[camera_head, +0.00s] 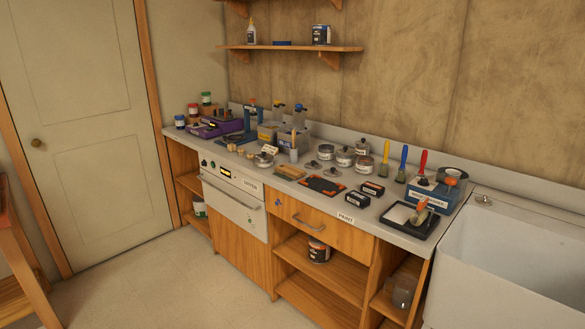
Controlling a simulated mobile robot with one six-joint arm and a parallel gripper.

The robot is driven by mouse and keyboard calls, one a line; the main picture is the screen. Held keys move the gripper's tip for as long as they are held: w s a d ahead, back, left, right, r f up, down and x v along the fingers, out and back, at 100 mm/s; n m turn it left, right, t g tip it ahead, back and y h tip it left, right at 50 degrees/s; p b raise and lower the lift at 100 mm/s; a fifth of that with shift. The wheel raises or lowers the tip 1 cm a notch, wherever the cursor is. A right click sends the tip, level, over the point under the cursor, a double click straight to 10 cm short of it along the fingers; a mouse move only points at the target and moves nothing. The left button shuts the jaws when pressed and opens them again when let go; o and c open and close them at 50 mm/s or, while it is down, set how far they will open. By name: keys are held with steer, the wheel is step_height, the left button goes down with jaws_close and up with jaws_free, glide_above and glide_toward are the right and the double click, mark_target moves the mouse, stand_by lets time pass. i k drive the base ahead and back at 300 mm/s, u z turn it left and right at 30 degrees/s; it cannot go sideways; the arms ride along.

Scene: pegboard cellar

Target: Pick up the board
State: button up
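On the grey counter (262,182) a small flat wooden board-like piece (289,173) lies near the front edge, left of centre. Just to its right lies a flat black-and-orange piece (322,185), also board-like. I cannot tell from this view which of the two is the board. Both lie flat on the counter, and neither is held. My gripper is not in view.
Small dark boxes (373,189), metal tins (345,157) and upright brushes (402,162) crowd the counter nearby. A black paint tray (409,219) is further right, beside a white sink (515,262). Open floor (160,285) lies before the cabinets.

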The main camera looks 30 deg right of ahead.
mark_target(294, 173)
steer(key=z, duration=0.15)
steer(key=i, duration=1.25)
steer(key=u, duration=0.4)
